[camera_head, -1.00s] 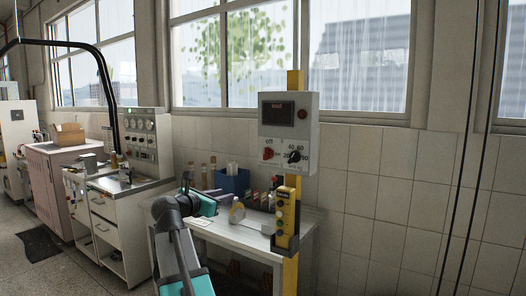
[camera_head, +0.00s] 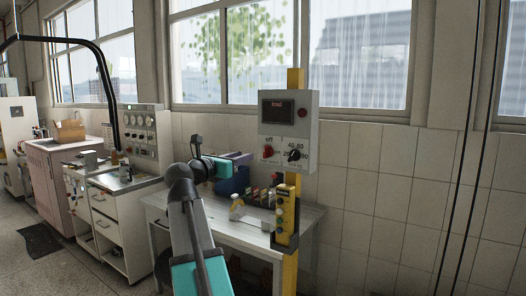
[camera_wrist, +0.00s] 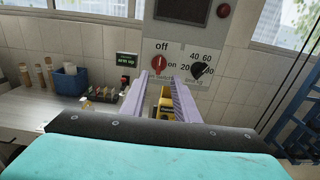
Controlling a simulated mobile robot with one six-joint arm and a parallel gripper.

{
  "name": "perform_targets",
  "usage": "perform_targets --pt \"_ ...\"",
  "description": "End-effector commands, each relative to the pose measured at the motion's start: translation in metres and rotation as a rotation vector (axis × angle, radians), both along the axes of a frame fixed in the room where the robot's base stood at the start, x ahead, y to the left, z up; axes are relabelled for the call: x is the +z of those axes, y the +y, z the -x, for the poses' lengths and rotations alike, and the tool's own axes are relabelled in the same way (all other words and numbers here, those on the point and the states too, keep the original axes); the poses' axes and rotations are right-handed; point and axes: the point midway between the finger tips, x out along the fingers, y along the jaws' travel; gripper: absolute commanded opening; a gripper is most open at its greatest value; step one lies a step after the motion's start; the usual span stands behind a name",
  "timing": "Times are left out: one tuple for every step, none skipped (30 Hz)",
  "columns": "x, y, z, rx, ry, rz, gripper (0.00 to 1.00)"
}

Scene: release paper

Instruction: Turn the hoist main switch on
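The hoist's grey control box (camera_head: 307,133) hangs on a yellow post. Its red main switch (camera_head: 268,151) is at the lower left of the face, with "off" above it and "on" to its right. In the wrist view the red switch (camera_wrist: 158,64) shows just beyond my fingertips and looks roughly upright, towards "off". My gripper (camera_wrist: 158,77) is open and empty, its two purple fingers apart and pointing at the panel.
A black dial (camera_wrist: 202,70) sits right of the switch. A dark display (camera_head: 277,111) with small red text is above. A yellow button pendant (camera_head: 285,215) hangs below the box. A table (camera_head: 309,217) with a blue bin (camera_head: 232,180) and bottles stands beneath.

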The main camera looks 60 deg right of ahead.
Motion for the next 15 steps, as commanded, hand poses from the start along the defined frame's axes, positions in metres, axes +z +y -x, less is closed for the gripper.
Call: perform_targets --pt "0.001 -0.004 0.0 -0.001 0.0 0.0 0.28" --pt "0.001 -0.007 0.0 -0.001 0.0 -0.001 0.28" --pt "0.001 -0.01 0.0 -0.001 0.0 -0.001 0.28" --pt "0.001 -0.013 0.0 -0.001 0.0 -0.001 0.28" --pt "0.002 -0.017 0.0 -0.002 0.0 -0.001 0.28" --pt "0.002 -0.022 0.0 -0.002 0.0 -0.001 0.28" --pt "0.002 -0.026 0.0 -0.002 0.0 -0.001 0.28" --pt "0.002 -0.03 0.0 -0.002 0.0 -0.001 0.28" --pt "0.002 -0.035 0.0 -0.002 0.001 -0.001 0.28" --pt "0.002 -0.04 0.0 -0.002 0.001 -0.002 0.28" --pt "0.002 -0.044 0.0 -0.003 0.001 -0.001 0.28" --pt "0.002 -0.05 0.0 -0.002 0.001 -0.001 0.28" --pt "0.002 -0.054 0.0 -0.002 0.001 -0.001 0.28" --pt "0.002 -0.058 0.0 -0.002 0.001 -0.001 0.28" --pt "0.002 -0.064 0.0 -0.002 0.001 -0.001 0.28"
